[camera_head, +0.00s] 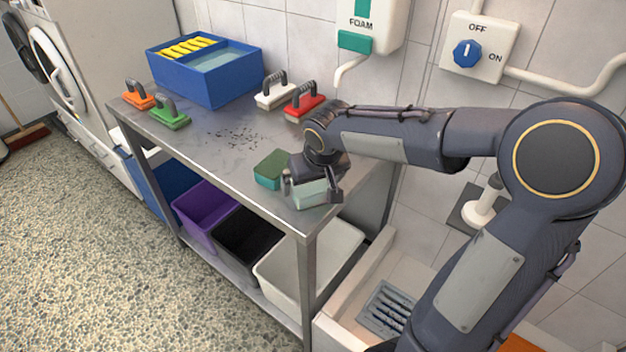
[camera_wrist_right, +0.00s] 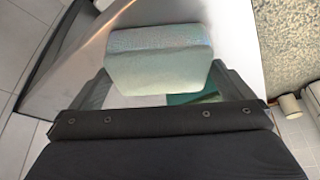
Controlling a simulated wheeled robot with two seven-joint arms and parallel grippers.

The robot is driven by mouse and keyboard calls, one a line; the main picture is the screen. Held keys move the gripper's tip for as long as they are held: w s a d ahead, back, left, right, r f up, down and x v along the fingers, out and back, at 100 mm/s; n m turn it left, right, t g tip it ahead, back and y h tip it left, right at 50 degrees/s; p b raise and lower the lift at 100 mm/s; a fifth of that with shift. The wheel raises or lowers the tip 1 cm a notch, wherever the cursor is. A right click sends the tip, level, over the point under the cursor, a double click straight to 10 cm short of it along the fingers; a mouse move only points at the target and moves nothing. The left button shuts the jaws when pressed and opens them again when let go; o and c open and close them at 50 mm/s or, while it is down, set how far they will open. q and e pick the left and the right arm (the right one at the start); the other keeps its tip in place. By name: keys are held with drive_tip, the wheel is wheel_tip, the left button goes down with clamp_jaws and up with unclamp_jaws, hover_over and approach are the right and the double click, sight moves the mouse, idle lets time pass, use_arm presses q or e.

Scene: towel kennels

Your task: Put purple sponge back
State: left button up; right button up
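No purple sponge shows in either view. A pale green sponge (camera_head: 311,194) is at the near corner of the metal table, between the fingers of my right gripper (camera_head: 313,192). In the right wrist view the pale sponge (camera_wrist_right: 160,58) fills the gap between both fingertips, which appear to touch its sides. Whether it is clear of the tabletop is hard to tell. A darker green sponge (camera_head: 270,169) lies on the table just left of the gripper; the right wrist view shows part of it (camera_wrist_right: 193,97) behind. My left gripper is not in view.
A blue bin (camera_head: 212,84) with yellow items stands at the table's back. Orange (camera_head: 138,97), green (camera_head: 170,116), white (camera_head: 272,95) and red (camera_head: 304,107) handled brushes stand near it. Dark specks (camera_head: 236,136) mark the table's middle. Purple (camera_head: 204,211), black (camera_head: 248,243) and white (camera_head: 307,267) bins sit below.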

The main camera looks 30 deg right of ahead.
drive_tip(key=v, duration=0.8)
drive_tip(key=shift+p, duration=0.35)
drive_tip(key=s+a+y+p, duration=0.2)
drive_tip(key=s+a, duration=0.1)
drive_tip(key=s, duration=0.6)
drive_tip(key=s+a+t+y+p, duration=0.1)
drive_tip(key=s+a+y+p, duration=0.1)
drive_tip(key=s, duration=0.8)
drive_tip(key=shift+a+f+y+p, duration=0.3)
drive_tip(key=shift+a+p, duration=0.3)
drive_tip(key=shift+a, duration=0.2)
drive_tip(key=shift+a+f, duration=0.1)
